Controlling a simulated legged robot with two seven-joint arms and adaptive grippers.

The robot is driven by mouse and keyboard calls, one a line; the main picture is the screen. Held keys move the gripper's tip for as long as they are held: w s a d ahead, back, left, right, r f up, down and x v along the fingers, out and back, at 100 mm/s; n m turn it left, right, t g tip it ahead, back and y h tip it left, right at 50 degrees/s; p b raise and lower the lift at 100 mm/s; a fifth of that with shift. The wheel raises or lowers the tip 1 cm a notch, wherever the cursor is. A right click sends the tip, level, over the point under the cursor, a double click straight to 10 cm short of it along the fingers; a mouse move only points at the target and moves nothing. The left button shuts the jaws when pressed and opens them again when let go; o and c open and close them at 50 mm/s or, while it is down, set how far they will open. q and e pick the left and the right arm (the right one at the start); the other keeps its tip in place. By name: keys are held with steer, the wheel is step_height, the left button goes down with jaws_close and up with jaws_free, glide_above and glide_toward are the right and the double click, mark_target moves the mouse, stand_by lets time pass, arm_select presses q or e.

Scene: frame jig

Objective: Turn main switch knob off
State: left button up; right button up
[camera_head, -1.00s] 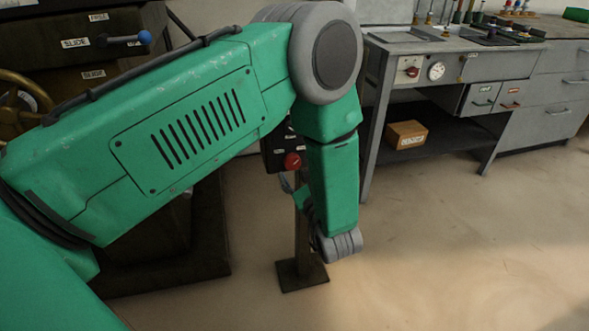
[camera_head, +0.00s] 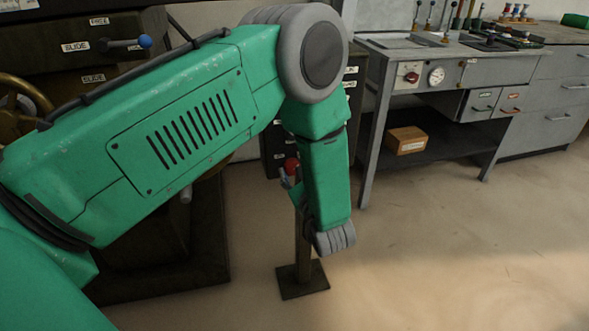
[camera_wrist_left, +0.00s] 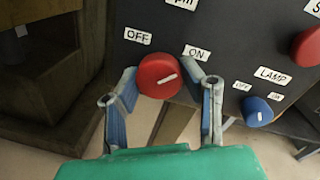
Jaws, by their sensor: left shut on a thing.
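In the left wrist view a round red knob (camera_wrist_left: 158,76) with a white pointer line sits on a dark panel (camera_wrist_left: 235,70). An OFF label (camera_wrist_left: 137,36) is above and left of it, an ON label (camera_wrist_left: 197,52) above and right. The white line points right and slightly up. My left gripper (camera_wrist_left: 160,72) is shut on this knob, one blue-grey finger on each side. In the head view a red knob (camera_head: 291,165) shows beside my green forearm, which hides much of the panel. My right gripper is in neither view.
A blue knob (camera_wrist_left: 257,111) under the LAMP label and another red knob (camera_wrist_left: 307,47) are to the right on the panel. A post stands on a square base plate (camera_head: 302,280). A grey workbench (camera_head: 500,75) stands behind right; the floor in front is clear.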

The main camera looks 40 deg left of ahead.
arm_select(q)
steer(key=shift+d+r+n+p, duration=0.1)
steer(key=shift+n+p, duration=1.6)
steer(key=shift+p, duration=0.1)
steer(key=n+p, duration=0.3)
steer(key=n, duration=0.1)
steer(key=shift+s+h, duration=0.1)
steer(key=shift+h, duration=0.3)
steer(key=n+p, duration=0.2)
steer(key=n, duration=0.3)
steer(key=shift+s+h, duration=0.1)
steer(key=shift+h, duration=0.2)
steer(key=shift+f+n+p, duration=0.15)
steer(key=shift+n+p, duration=0.25)
steer(key=shift+n, duration=0.75)
steer(key=shift+f+n+p, duration=0.15)
steer(key=shift+n+p, duration=0.25)
steer(key=shift+n, duration=0.75)
steer(key=shift+s, duration=0.1)
steer(key=o, duration=1.1)
steer(key=shift+o, duration=0.2)
steer(key=shift+r+t, duration=0.1)
steer(key=shift+t, duration=0.2)
